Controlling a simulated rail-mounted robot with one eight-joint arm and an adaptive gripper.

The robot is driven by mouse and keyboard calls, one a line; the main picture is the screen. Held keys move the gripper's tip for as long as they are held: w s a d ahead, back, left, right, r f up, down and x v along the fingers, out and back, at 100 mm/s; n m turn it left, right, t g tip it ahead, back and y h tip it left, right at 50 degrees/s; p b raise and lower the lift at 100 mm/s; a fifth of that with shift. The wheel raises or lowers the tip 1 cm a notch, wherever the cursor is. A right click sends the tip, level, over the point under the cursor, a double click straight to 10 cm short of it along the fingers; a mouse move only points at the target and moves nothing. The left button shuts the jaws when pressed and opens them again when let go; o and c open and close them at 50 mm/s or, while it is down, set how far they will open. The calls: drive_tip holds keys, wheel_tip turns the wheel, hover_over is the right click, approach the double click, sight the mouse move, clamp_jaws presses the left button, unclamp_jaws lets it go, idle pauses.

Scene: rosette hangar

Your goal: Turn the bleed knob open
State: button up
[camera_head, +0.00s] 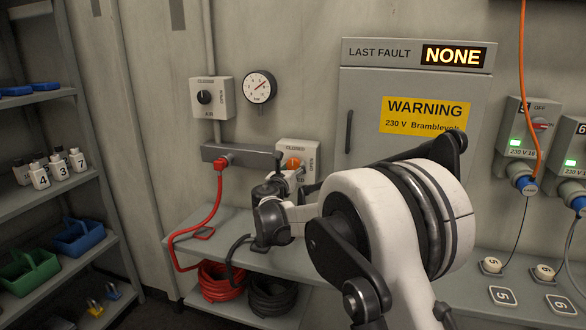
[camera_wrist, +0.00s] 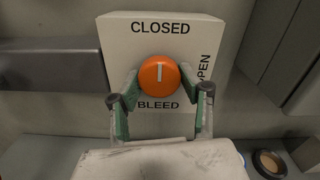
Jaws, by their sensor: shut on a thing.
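The bleed knob (camera_wrist: 159,75) is round and orange, on a pale box (camera_wrist: 170,22) lettered CLOSED above, OPEN at the right side and BLEED below. Its white mark points straight up at CLOSED. My gripper (camera_wrist: 159,80) is shut on the knob, with one green-and-grey finger on each side. In the head view the orange knob (camera_head: 293,163) shows above my gripper (camera_head: 284,178), partly hidden by it.
A second box with a black knob (camera_head: 204,97) and a dial gauge (camera_head: 258,87) are on the wall above left. A red plug (camera_head: 221,163) with a red hose is just left. A grey cabinet (camera_head: 362,130) stands at the right, and a shelf (camera_head: 180,232) runs below.

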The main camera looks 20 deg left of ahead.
drive_tip(key=shift+m+b, duration=0.3)
drive_tip(key=m+b, duration=0.1)
drive_tip(key=m, duration=0.2)
drive_tip(key=shift+f+b, duration=0.15)
drive_tip(key=shift+b, duration=0.2)
drive_tip(key=m+b, duration=0.2)
drive_tip(key=m, duration=0.3)
drive_tip(key=shift+a, duration=0.15)
drive_tip(key=m+b, duration=0.1)
drive_tip(key=m, duration=0.4)
drive_tip(key=shift+r, duration=0.2)
drive_tip(key=m+b, duration=0.1)
drive_tip(key=m, duration=0.3)
drive_tip(key=shift+a+r+m, duration=0.1)
drive_tip(key=shift+m, duration=0.2)
drive_tip(key=o, duration=1.2)
drive_tip(key=shift+c, duration=0.2)
drive_tip(key=shift+s, duration=0.15)
